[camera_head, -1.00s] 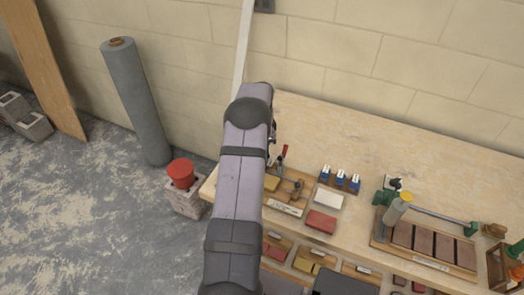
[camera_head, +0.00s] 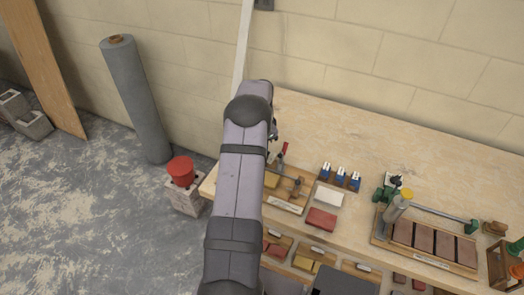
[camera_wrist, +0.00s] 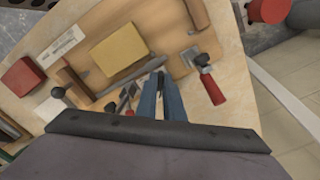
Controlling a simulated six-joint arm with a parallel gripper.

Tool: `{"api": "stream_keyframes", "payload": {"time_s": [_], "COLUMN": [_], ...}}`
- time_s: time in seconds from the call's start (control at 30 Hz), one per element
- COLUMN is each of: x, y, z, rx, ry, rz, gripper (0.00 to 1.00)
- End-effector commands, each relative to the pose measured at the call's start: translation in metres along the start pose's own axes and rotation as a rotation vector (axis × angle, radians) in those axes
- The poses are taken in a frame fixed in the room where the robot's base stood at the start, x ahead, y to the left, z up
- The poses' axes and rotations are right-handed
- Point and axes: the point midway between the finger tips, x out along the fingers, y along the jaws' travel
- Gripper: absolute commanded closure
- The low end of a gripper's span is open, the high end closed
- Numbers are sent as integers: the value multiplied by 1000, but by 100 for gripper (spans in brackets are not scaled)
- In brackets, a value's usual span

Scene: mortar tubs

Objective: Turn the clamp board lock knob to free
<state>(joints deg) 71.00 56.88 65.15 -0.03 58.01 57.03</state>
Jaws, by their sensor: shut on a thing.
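My gripper (camera_wrist: 157,72) points down at the board, right of the yellow block and left of the red handle. Its blue-grey fingers are close together, shut on a small dark part that appears to be the lock knob. The fingers mostly hide it, so its turn angle cannot be read. In the head view my arm hides the gripper; the board's label (camera_head: 285,207) shows.
A red block (camera_head: 321,219), a white block (camera_head: 329,196) and a rack of blue-and-white pieces (camera_head: 340,176) stand right of the board. A red tub (camera_head: 181,170) sits on a block off the bench's left end. The back of the bench (camera_head: 400,150) is largely clear.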

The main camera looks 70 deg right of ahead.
Motion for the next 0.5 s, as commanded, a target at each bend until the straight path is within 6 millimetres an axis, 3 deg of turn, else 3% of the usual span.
{"api": "stream_keyframes", "payload": {"time_s": [0.5], "x": [0], "y": [3], "z": [-1], "rx": [-415], "ry": [1], "rz": [-2], "gripper": [100]}}
